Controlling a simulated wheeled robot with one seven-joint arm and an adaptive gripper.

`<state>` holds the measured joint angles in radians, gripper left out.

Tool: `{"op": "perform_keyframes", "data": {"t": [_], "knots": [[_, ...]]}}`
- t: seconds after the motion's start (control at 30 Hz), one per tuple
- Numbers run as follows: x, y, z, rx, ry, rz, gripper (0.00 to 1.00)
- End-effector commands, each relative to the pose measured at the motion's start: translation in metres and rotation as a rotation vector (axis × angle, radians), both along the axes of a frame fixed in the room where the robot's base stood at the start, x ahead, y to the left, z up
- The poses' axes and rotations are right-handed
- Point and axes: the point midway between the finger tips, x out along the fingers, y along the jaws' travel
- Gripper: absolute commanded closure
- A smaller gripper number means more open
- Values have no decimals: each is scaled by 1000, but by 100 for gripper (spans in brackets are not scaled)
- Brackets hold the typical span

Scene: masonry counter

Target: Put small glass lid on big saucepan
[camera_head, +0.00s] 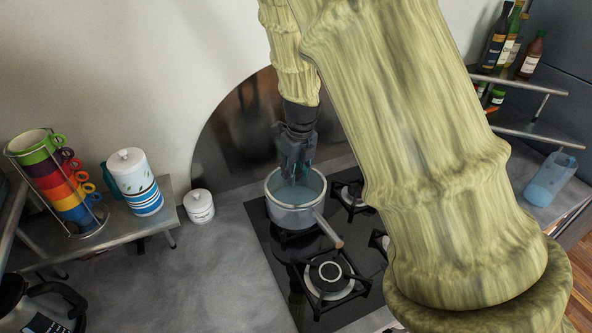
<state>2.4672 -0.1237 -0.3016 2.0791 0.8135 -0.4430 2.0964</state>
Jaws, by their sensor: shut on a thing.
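The big saucepan (292,215) is a grey metal pot with a long handle pointing toward the lower right. It stands upright on the rear left burner of the hob. My gripper (295,178) points down over the pan's mouth, its fingertips at about rim level in the picture. It is shut on the small glass lid, which shows only as a faint bluish, see-through patch under the fingers. The lid's edge is hard to make out, and I cannot tell whether it touches the rim.
The black hob (285,262) has other free burners. A white lidded jar (199,206) stands left of the pan. A shelf at left holds a mug rack (62,185) and a canister (135,182). My arm hides the right part of the hob.

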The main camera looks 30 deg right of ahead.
Motion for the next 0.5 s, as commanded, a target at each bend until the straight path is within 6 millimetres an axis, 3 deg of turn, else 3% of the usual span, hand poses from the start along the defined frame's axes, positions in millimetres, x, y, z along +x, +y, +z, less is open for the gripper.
{"op": "perform_keyframes", "data": {"t": [0.5], "knots": [[0,0,-4,0,-1,0,100]]}}
